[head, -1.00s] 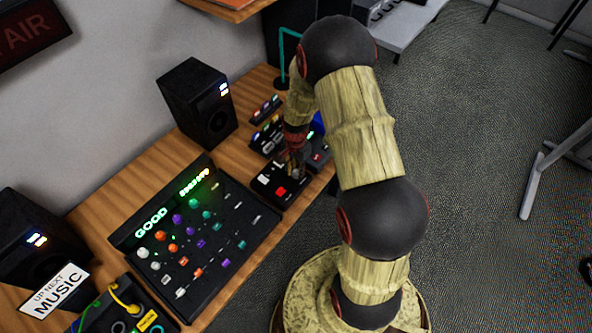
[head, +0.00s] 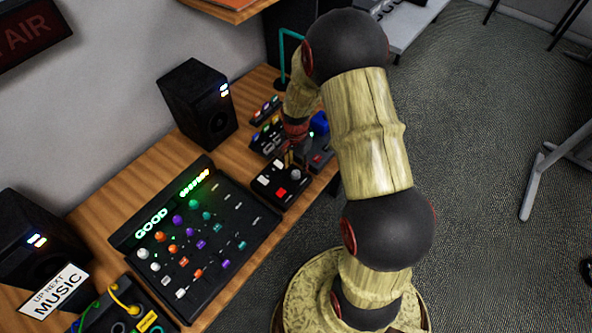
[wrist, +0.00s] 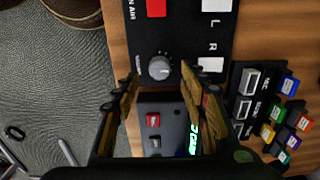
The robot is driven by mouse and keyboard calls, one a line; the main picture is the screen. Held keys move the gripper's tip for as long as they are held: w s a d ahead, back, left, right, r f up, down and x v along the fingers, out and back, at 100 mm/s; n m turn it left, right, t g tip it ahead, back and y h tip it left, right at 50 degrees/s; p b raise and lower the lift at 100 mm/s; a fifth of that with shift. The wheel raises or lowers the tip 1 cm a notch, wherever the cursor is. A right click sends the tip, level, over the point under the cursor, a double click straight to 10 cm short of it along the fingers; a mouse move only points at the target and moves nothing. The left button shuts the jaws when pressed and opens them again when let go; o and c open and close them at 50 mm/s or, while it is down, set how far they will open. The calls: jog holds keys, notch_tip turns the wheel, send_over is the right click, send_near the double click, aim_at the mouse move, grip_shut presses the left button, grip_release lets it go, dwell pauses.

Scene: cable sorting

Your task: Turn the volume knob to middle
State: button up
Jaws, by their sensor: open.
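The grey volume knob (wrist: 160,67) is on a black control box (wrist: 190,35) in the wrist view. It has a light pointer mark, and the small lettering beside it is hard to read. The knob also shows in the head view (head: 295,174), near the box's right corner. My gripper (wrist: 159,79) is open, with one finger on each side of the knob in the picture and nothing held. Whether the fingers touch the knob I cannot tell. In the head view my gripper (head: 297,152) is just behind the knob, partly hidden by my arm.
The box carries a red button (wrist: 156,8) and white L and R buttons (wrist: 211,65). A dark box with a red button (wrist: 153,120) lies beyond. Coloured switches (wrist: 285,115) sit to the right. A large mixer (head: 200,235) and a speaker (head: 198,102) stand on the wooden desk.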

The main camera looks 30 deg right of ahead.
aim_at(296, 173)
notch_tip(296, 173, up, 8)
dwell(0.8)
jog(key=s+a+r+n+t, duration=0.2)
jog(key=s+a+r+n, duration=0.2)
jog(key=r, duration=0.5)
jog(key=s+a+r+n+t, duration=0.1)
jog(key=s+a+r+n, duration=0.4)
jog(key=s+r, duration=0.4)
jog(key=s+a+r+n+t, duration=0.2)
jog(key=s+a+r+n, duration=0.3)
jog(key=r, duration=0.5)
jog(key=shift+s+r+t, duration=0.15)
jog(key=shift+s+t, duration=0.15)
jog(key=shift+s, duration=0.8)
jog(key=shift+a, duration=0.1)
